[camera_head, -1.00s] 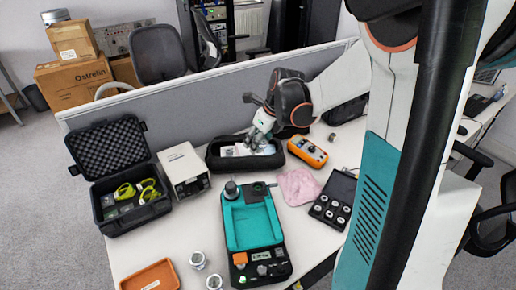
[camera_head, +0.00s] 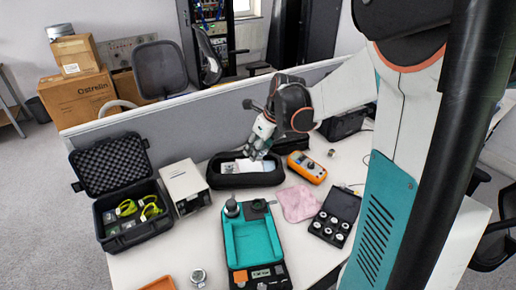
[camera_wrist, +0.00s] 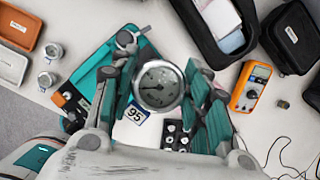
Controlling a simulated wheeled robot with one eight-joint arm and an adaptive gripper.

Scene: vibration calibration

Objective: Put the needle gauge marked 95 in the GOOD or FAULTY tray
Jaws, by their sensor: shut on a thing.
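In the wrist view, a round gauge (camera_wrist: 158,85) with a pale dial, dark needle and metal rim sits between the teal-padded fingers of my gripper (camera_wrist: 165,98), which is shut on it. A white tag reading 95 (camera_wrist: 137,114) hangs beside it. In the head view, my gripper (camera_head: 260,150) is over the black open pouch (camera_head: 222,182); the gauge is not clear there. An orange tray (camera_wrist: 18,27) and a pale tray (camera_wrist: 11,66) lie at the wrist view's left edge; their labels are unreadable. The orange tray (camera_head: 158,284) is cut off in the head view.
A teal-topped device (camera_head: 252,240) stands mid-table. Around it are a grey box (camera_head: 186,185), black case (camera_head: 135,232), pink cloth (camera_head: 298,203), box of round parts (camera_head: 335,216) and orange multimeter (camera_head: 308,167). Metal fittings (camera_wrist: 54,51) lie beside the trays. A partition (camera_head: 170,122) runs behind.

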